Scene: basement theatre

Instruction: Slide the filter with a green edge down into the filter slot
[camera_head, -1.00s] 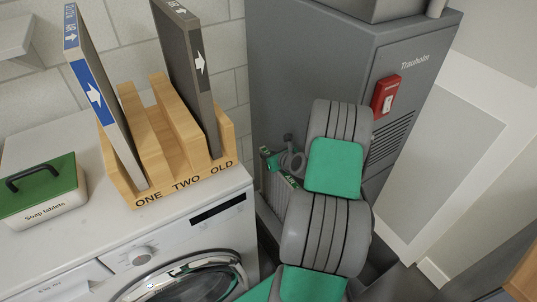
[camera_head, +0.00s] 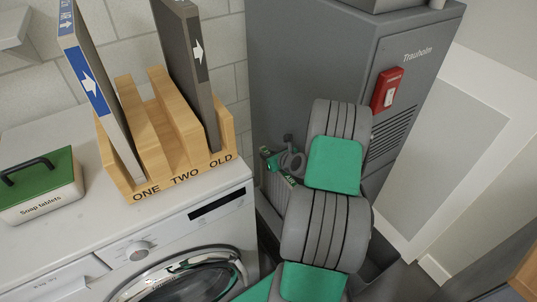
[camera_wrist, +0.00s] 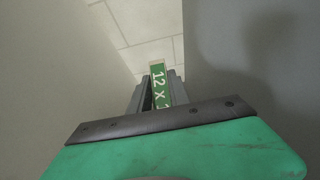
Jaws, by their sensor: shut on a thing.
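The filter with a green edge (camera_head: 291,181) stands beside the left side of the grey furnace, low down, green edge uppermost with white print on it. In the wrist view the green edge (camera_wrist: 159,72) lies between the fingers, reading "12 x". My gripper (camera_head: 287,158) is shut on this edge from above; my arm hides part of it in the head view. The filter slot cannot be made out; my arm and the filter cover that area, so I cannot tell how deep the filter sits.
The furnace (camera_head: 310,60) carries a red switch (camera_head: 389,90). To the left, a washing machine (camera_head: 130,255) bears a wooden rack (camera_head: 186,128) labelled ONE, TWO, OLD, a blue-edged filter (camera_head: 90,85) in ONE, a grey filter (camera_head: 186,75) in OLD, and a soap tablets box (camera_head: 42,187).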

